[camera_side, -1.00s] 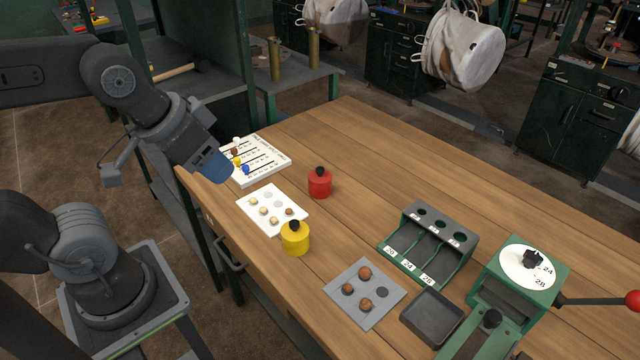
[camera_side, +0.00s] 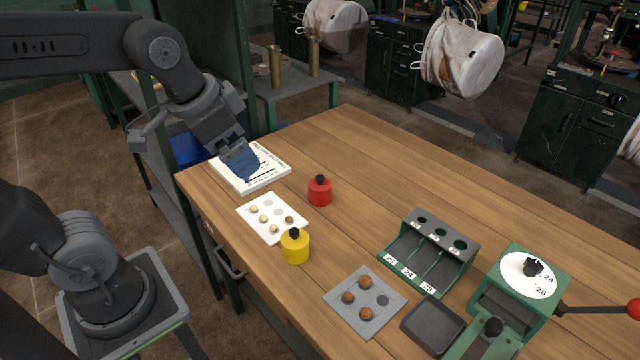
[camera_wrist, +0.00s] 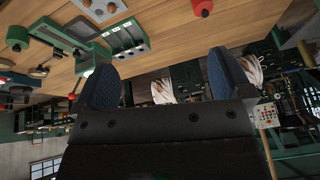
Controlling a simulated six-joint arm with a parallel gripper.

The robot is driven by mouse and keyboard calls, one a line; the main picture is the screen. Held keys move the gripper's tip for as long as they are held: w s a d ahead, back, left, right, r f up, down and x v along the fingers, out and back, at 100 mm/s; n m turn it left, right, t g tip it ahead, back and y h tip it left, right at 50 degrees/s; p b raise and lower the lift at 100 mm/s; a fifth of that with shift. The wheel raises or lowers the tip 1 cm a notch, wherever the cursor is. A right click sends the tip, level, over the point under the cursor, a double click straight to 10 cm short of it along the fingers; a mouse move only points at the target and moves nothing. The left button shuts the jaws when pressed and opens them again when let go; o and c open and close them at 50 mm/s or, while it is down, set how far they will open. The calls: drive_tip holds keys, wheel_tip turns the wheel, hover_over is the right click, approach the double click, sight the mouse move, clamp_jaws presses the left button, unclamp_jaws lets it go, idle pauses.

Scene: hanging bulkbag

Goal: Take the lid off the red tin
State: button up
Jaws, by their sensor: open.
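The red tin (camera_side: 320,193) stands upright on the wooden table, its red lid on top with a black knob (camera_side: 320,180). The red tin also shows at the top of the wrist view (camera_wrist: 202,7). My gripper (camera_side: 240,168) is open and empty, with blue finger pads. It hangs over the white lettered board, to the left of the red tin and apart from it. In the wrist view my two fingers (camera_wrist: 163,80) stand wide apart with nothing between them.
A yellow tin (camera_side: 295,247) with a black knob stands in front of the red tin. A white tray (camera_side: 252,222) with small balls lies left. A grey plate (camera_side: 344,306) with brown balls, a green rack (camera_side: 407,243) and a green press (camera_side: 537,303) stand right. The table's back middle is clear.

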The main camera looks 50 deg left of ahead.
drive_tip(key=w+a+m+g, duration=0.1)
drive_tip(key=w+a+m, duration=0.15)
drive_tip(key=w, duration=0.45)
drive_tip(key=w+a+m+g, duration=0.1)
drive_tip(key=w+m, duration=0.2)
drive_tip(key=w, duration=0.3)
drive_tip(key=m+g, duration=0.3)
drive_tip(key=m, duration=0.4)
hover_over(320, 176)
wheel_tip(320, 176, down, 21)
drive_tip(key=shift+w+d+r, duration=0.1)
drive_tip(key=shift+w+r, duration=0.05)
drive_tip(key=shift+f, duration=2.8)
drive_tip(key=shift+c, duration=0.4)
drive_tip(key=c, duration=0.9)
